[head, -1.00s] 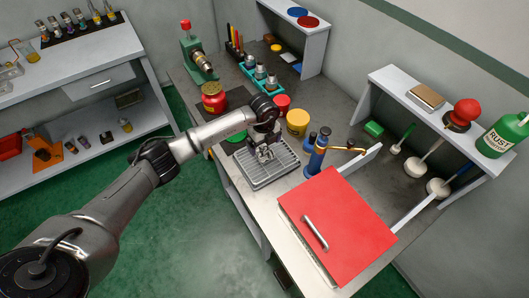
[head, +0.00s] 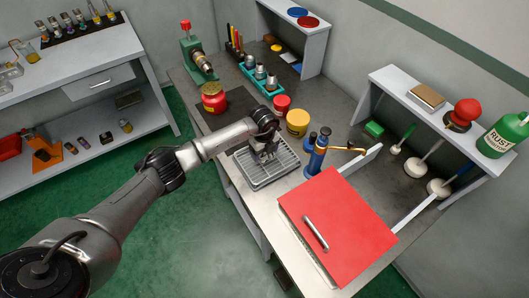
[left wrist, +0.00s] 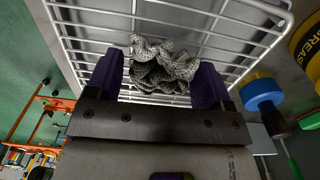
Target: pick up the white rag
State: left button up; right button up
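The white rag (left wrist: 165,68) shows in the left wrist view as a crumpled, greyish-white knitted cloth on a wire rack (left wrist: 95,15). My left gripper (left wrist: 157,88) has its two purple fingers spread apart, one on each side of the rag. The right-hand finger is very close to the cloth; I cannot tell whether it touches. In the head view my left gripper (head: 267,157) is low over the rack (head: 268,180), pointing down. The rag is mostly hidden by the gripper there. My right gripper is not in view.
A yellow tin (head: 297,122) and a red lid-like tin (head: 282,104) stand behind the rack. A blue torch-like tool (head: 317,155) stands to its right. A red-topped box (head: 338,225) fills the bench's front right. A red jar (head: 213,98) stands at the back left.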

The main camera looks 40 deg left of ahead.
pick_arm(q)
jog(key=c, duration=0.6)
jog(key=shift+c, duration=0.2)
